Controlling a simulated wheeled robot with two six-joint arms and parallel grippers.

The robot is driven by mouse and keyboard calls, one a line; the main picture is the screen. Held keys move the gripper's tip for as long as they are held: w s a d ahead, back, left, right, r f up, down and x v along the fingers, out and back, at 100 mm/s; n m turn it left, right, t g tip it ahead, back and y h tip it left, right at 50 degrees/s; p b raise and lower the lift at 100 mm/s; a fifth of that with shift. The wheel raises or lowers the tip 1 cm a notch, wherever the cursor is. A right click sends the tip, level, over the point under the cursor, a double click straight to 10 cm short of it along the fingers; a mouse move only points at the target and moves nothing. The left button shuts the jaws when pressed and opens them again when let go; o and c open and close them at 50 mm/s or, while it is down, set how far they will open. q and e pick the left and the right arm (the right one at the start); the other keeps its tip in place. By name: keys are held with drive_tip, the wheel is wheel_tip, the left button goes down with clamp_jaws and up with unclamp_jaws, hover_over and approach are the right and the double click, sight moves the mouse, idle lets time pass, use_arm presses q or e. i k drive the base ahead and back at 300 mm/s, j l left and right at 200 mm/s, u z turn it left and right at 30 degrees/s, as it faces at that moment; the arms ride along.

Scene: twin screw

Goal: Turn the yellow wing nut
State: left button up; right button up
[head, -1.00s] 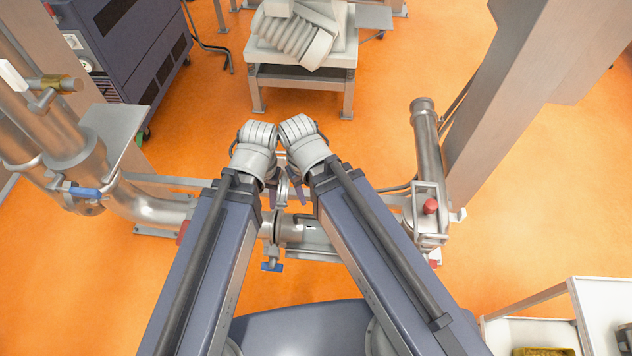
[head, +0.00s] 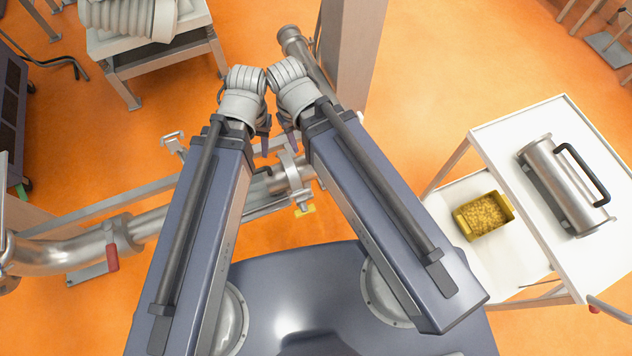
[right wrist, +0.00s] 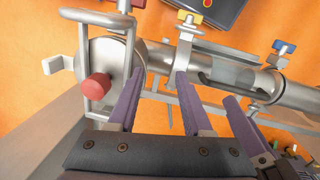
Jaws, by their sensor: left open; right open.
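Neither gripper touches the nut.
A red knob (right wrist: 97,87) and a blue wing nut (right wrist: 285,46) are on the same pipework. A white cart (head: 490,140) at right carries a metal cylinder (head: 562,185) and a yellow bin (head: 484,216). A post (head: 350,55) stands behind the pipe. Open floor lies between.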

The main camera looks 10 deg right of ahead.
sight(304, 208)
drive_tip(key=z, duration=0.1)
drive_tip(key=k+l, duration=0.1)
drive_tip(key=k, duration=0.45)
drive_tip(key=k+l, duration=0.1)
drive_tip(key=l, duration=0.5)
drive_tip(key=k+l, duration=0.1)
drive_tip(key=l, duration=1.15)
drive_tip(key=k+u, duration=0.05)
